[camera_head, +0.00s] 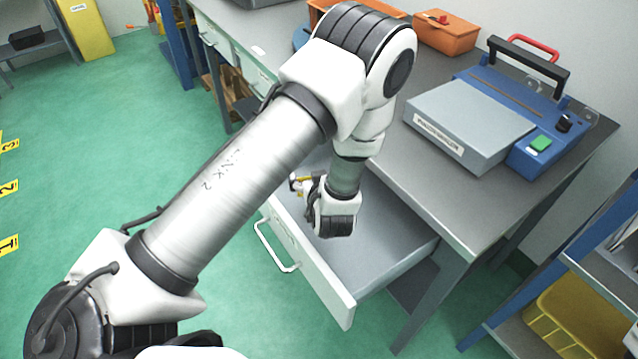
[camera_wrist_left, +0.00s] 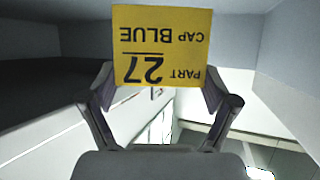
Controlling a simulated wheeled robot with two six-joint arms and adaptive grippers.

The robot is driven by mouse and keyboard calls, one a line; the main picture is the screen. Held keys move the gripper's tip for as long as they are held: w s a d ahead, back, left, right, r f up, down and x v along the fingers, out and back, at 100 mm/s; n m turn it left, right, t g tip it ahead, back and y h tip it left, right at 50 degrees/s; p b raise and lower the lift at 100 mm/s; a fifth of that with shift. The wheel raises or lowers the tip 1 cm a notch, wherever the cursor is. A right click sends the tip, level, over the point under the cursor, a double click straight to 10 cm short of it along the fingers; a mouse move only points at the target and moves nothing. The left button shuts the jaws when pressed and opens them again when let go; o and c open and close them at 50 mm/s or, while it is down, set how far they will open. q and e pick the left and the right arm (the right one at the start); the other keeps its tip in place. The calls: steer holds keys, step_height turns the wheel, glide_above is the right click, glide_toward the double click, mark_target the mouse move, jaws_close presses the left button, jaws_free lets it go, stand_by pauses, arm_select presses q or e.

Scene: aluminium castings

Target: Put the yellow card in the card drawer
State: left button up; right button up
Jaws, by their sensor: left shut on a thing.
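My left gripper (camera_head: 302,185) is low inside or just above the open drawer (camera_head: 322,277), near its left end; the exact height is hard to tell. The drawer is pulled out from under the grey bench, with a white front, a handle and a bare grey floor. In the left wrist view the yellow card (camera_wrist_left: 162,45) is between the two fingers of the gripper (camera_wrist_left: 158,82), which is shut on it. Its print, upside down there, reads "PART 27 CAP BLUE". In the head view the card is mostly hidden by the wrist. My right gripper is not in view.
On the bench stand a blue machine (camera_head: 545,150) with a grey lid and green button, and orange bins (camera_head: 446,35). A shelf with a yellow bin (camera_head: 580,318) is at the lower right. The right part of the drawer is clear.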

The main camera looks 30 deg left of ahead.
arm_select(q)
step_height(320, 180, down, 2)
steer(key=o, duration=0.6)
steer(key=shift+f, duration=0.1)
